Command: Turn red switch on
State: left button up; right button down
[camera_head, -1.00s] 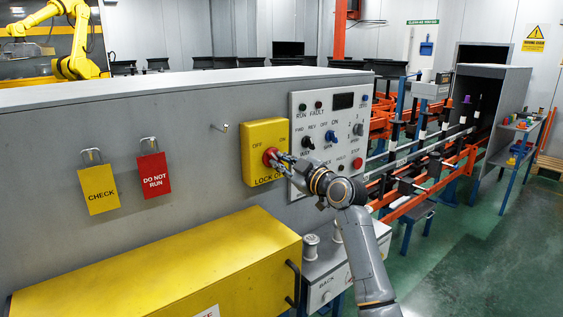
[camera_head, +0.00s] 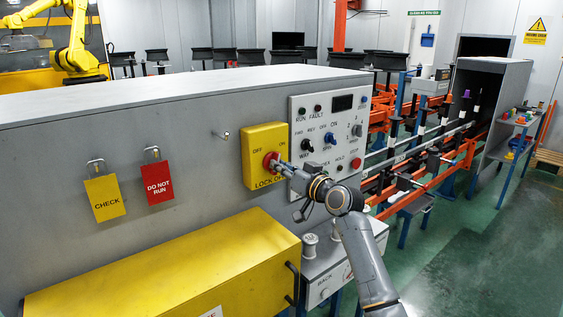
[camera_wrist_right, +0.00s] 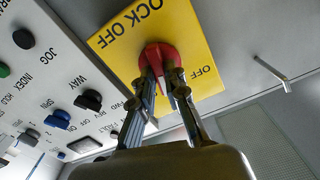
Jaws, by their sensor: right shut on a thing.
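The red switch (camera_head: 270,160) is a round red knob on a yellow box (camera_head: 264,141) marked OFF, ON and LOCK OFF. The box is on the front of a grey cabinet. My right gripper (camera_head: 279,166) reaches the knob from the lower right. In the right wrist view my right gripper (camera_wrist_right: 167,82) has its two fingers shut on the red switch (camera_wrist_right: 158,55), one on either side of its handle. The fingers hide part of the knob, so I cannot tell which mark it points to. My left gripper is not in view.
A white control panel (camera_head: 313,120) with knobs and buttons is just right of the yellow box. A peg (camera_head: 221,134) sticks out on its left. CHECK (camera_head: 105,198) and DO NOT RUN (camera_head: 158,181) tags hang farther left. A long yellow case (camera_head: 170,270) juts out below.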

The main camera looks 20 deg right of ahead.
jog(key=shift+m+p, duration=1.55)
jog(key=shift+m, duration=1.45)
jog(key=shift+f, duration=0.1)
jog(key=c, duration=1.4)
grip_release()
jog(key=shift+o, duration=0.2)
jog(key=shift+s, duration=0.1)
jog(key=v, duration=1.2)
